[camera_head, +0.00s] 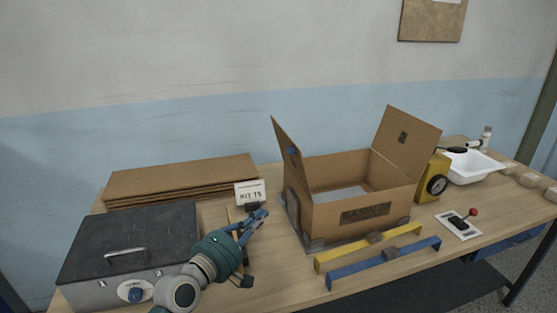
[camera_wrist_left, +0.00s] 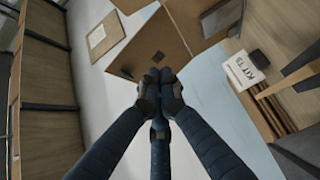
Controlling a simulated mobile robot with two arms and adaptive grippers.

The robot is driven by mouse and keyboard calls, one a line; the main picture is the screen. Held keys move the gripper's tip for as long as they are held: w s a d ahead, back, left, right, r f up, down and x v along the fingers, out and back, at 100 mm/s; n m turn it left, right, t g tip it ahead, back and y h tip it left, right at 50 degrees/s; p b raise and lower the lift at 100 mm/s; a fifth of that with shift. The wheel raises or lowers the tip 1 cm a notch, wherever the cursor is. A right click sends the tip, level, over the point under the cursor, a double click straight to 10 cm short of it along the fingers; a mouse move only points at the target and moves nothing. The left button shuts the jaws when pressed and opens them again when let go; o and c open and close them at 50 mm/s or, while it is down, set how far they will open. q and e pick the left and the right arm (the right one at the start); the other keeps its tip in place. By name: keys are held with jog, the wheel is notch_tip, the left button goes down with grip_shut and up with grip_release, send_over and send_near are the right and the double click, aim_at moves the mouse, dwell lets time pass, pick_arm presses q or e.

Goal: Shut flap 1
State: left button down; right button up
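An open cardboard box (camera_head: 340,219) stands on the workbench. No readable number shows which is flap 1. My left gripper (camera_head: 262,216) is left of the box, apart from both flaps, with its fingers low over the bench. In the left wrist view my left gripper (camera_wrist_left: 160,76) has its fingertips together with nothing seen between them; a cardboard flap with a dark square (camera_wrist_left: 130,68) shows beyond them. My right gripper is out of view.
A grey case (camera_head: 130,240) and stacked cardboard sheets (camera_head: 180,180) lie left. A "KIT 73" card (camera_head: 250,193) stands behind my gripper. Yellow (camera_head: 340,259) and blue (camera_head: 372,267) bars lie in front of the box.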

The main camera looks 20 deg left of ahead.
pick_arm(q)
jog(key=w+a+r+n+t+y, duration=0.1)
jog(key=w+a+r+n+t, duration=0.2)
jog(key=r, duration=0.4)
jog(key=w+d+r+n+p, duration=0.1)
jog(key=w+d+r+p, duration=0.1)
jog(key=w, duration=0.9)
jog(key=shift+d+r+g+p, duration=0.2)
jog(key=shift+d+g+p, duration=0.2)
jog(key=shift+d+p, duration=0.5)
jog(key=shift+a, duration=0.1)
jog(key=shift+w, duration=0.1)
